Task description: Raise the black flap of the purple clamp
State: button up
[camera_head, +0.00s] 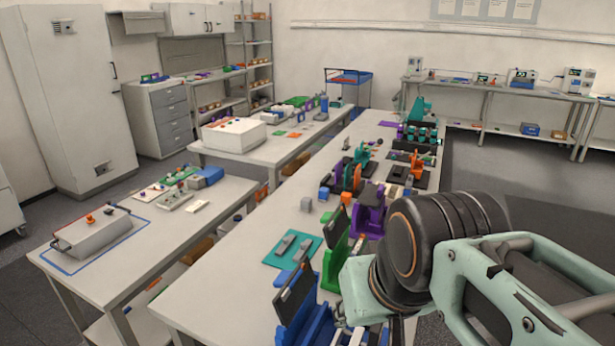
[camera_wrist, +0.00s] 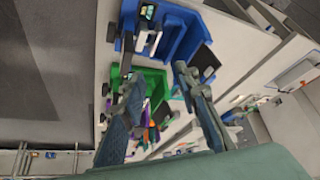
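The purple clamp (camera_head: 371,212) stands in the row of clamps on the middle table in the head view, behind the green clamp and left of my dark wrist joint. A dark plate shows at its left side, but I cannot tell how far its flap is raised. In the wrist view a small purple patch (camera_wrist: 146,137) shows between my fingers, beyond the green clamp. My gripper (camera_wrist: 158,80) is open and empty, its two fingers well apart. It is over the near blue and green clamps, not touching the purple one. In the head view my arm hides the fingers.
The green clamp (camera_head: 334,258) and the blue clamp (camera_head: 312,325) with a black flap stand nearer. More clamps stand farther back. The table's left front is clear.

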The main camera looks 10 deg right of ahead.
aim_at(371, 196)
jog(key=k+l, duration=0.1)
jog(key=l, duration=0.7)
jog(key=k+l+u, duration=0.1)
jog(key=l+u, duration=0.2)
jog(key=l, duration=0.5)
jog(key=l+u, duration=0.25)
jog(key=l, duration=0.55)
jog(key=i+l+u, duration=0.1)
jog(key=l, duration=0.25)
jog(key=i+l+u, duration=0.15)
jog(key=l, duration=0.25)
jog(key=i+l+u, duration=0.1)
jog(key=l, duration=0.3)
jog(key=i+l+u, duration=0.1)
jog(key=l, duration=0.3)
jog(key=i+l+u, duration=0.15)
jog(key=l, duration=0.2)
jog(key=i+l+u, duration=0.1)
jog(key=l, duration=0.3)
jog(key=i+l+u, duration=0.15)
jog(key=l, duration=0.2)
jog(key=i+l+u, duration=0.1)
jog(key=l, duration=0.3)
jog(key=i, duration=0.05)
